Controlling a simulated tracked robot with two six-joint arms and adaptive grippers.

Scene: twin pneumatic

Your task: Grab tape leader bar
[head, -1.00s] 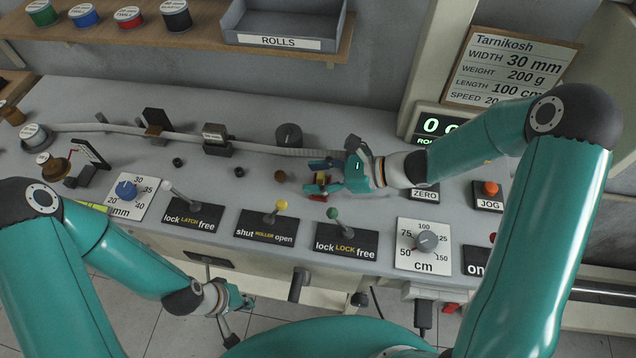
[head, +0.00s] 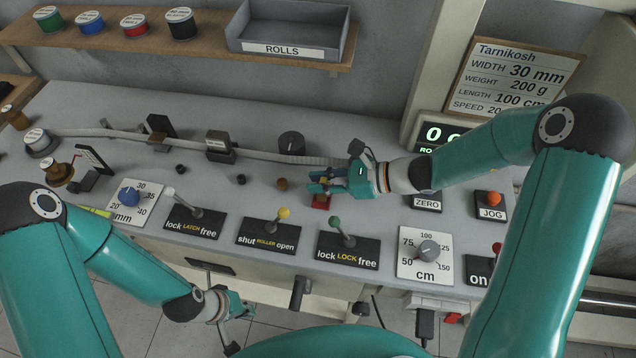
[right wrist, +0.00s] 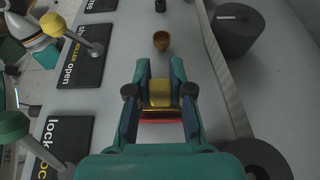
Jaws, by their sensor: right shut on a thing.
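A yellow bar (right wrist: 160,93), which looks like the tape leader bar, sits between the fingers of my right gripper (right wrist: 160,98) in the right wrist view. A red piece (right wrist: 161,117) shows just behind it; whether the two are joined I cannot tell. In the head view my right gripper (head: 322,184) is low over the bench, with a red patch (head: 320,202) below its fingers. The pale tape (head: 270,156) runs from the roll (head: 38,140) at the left toward this gripper; its end is hidden. My left gripper (head: 238,306) hangs in front of the bench edge, its jaws unclear.
Levers stand along the front, including a green-knobbed lock lever (head: 335,223) and a yellow-knobbed roller lever (head: 284,214). A dark cylinder (head: 291,144) stands behind the right gripper. A small brown peg (head: 282,184) is left of it. The grey rolls tray (head: 290,30) is on the shelf.

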